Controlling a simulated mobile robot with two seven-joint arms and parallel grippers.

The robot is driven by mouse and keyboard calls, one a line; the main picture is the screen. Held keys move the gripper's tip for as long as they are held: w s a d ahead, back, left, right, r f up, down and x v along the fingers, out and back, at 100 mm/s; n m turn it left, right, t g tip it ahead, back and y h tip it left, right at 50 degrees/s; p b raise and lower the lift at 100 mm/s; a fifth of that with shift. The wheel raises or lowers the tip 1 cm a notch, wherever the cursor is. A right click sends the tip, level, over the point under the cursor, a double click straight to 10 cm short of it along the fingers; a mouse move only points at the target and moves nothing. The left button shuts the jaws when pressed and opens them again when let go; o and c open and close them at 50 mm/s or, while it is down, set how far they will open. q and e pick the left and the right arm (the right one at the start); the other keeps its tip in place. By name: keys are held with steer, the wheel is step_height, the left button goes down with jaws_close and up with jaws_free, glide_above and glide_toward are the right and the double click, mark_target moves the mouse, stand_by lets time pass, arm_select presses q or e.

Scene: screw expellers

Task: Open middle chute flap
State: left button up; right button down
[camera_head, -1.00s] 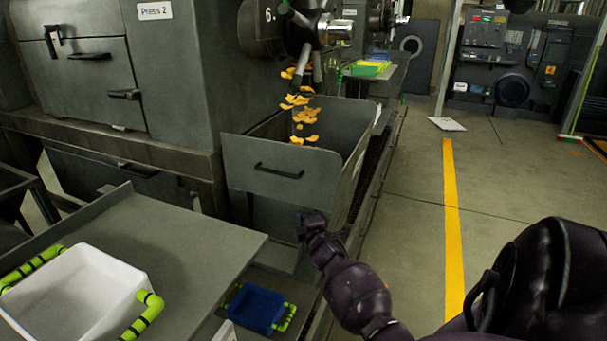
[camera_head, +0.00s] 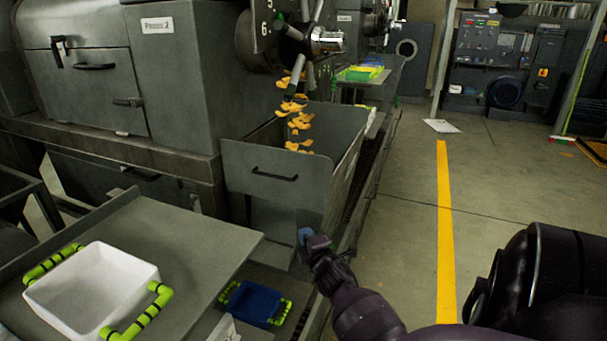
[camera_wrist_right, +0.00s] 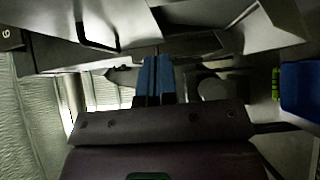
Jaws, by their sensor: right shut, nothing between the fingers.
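The grey chute (camera_head: 330,140) under the press has a front flap (camera_head: 235,170) with a black bar handle (camera_head: 275,174). The flap stands upright, and orange chips fall in behind it. My right gripper (camera_head: 305,236) is below and right of the handle, near the chute's lower front corner. In the right wrist view its blue fingertips (camera_wrist_right: 157,72) are together with nothing between them. A black handle (camera_wrist_right: 97,38) shows there above and left of the fingertips, apart from them. My left gripper is not in view.
A grey table (camera_head: 190,225) with a white bin (camera_head: 60,310) with green handles is at the left front. A blue bin (camera_head: 253,305) sits low beside it. Press 2 (camera_head: 175,80) stands behind. Open floor with a yellow line (camera_head: 445,230) lies to the right.

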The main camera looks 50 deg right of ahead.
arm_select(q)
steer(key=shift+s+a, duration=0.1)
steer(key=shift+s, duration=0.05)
arm_select(e)
steer(key=shift+s+a, duration=0.2)
steer(key=shift+s, duration=0.05)
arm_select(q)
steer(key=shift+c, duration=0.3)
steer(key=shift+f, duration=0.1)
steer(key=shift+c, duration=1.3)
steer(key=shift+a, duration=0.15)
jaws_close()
arm_select(e)
steer(key=s+a+f+m+g+y, duration=0.1)
steer(key=s+a+f+m+y, duration=0.2)
steer(key=s+a, duration=0.5)
steer(key=s+a+f+m+g+y, duration=0.2)
steer(key=s+a+f+m+y, duration=0.1)
steer(key=s+a, duration=0.5)
steer(key=s+a+f+m+g+y, duration=0.2)
steer(key=s+a+f+m+y, duration=0.1)
steer(key=s+a, duration=0.5)
steer(key=a+f+m, duration=0.1)
steer(key=a, duration=0.2)
steer(key=shift+f+m, duration=0.3)
steer(key=shift+m, duration=0.1)
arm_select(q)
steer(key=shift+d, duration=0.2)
arm_select(e)
steer(key=shift+s, duration=0.1)
